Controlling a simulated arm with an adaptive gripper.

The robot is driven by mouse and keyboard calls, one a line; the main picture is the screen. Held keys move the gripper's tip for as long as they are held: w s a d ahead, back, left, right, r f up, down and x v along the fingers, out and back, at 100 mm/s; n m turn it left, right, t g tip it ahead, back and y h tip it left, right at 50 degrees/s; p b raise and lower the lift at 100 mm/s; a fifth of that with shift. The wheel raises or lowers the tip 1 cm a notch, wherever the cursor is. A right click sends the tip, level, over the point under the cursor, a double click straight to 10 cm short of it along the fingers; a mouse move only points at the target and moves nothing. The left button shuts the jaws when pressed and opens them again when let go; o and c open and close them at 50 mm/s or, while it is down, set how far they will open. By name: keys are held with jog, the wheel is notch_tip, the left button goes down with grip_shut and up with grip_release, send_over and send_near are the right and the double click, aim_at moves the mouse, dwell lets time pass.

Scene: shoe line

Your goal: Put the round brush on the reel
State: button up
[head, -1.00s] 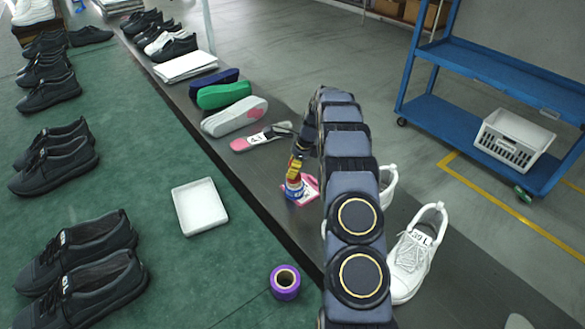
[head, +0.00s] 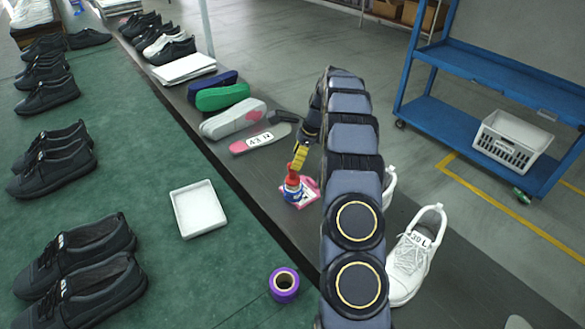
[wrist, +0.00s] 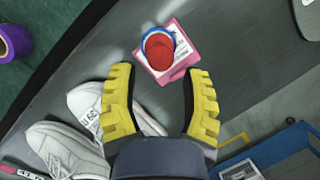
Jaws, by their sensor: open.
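A round, upright thing with a red top and a blue-and-white body (head: 292,187), which seems to be the round brush, stands on a pink-edged card (head: 312,193) on the grey line. In the wrist view its red top (wrist: 158,52) shows just beyond my fingertips. My gripper (head: 299,158) is above it, and in the wrist view my gripper (wrist: 160,74) has its yellow fingers wide apart with nothing between them. The purple reel (head: 284,284) lies on the green surface, its round hole facing up; its edge also shows in the wrist view (wrist: 14,42).
A white tray (head: 198,208) lies on the green mat. White shoes (head: 410,260) stand right of my arm. An insole (head: 260,140), a dark block (head: 283,116) and several soles lie farther up the line. Black shoes (head: 82,275) stand at left. The mat between tray and reel is clear.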

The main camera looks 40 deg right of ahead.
jog(key=v, duration=0.6)
jog(key=shift+r, duration=0.3)
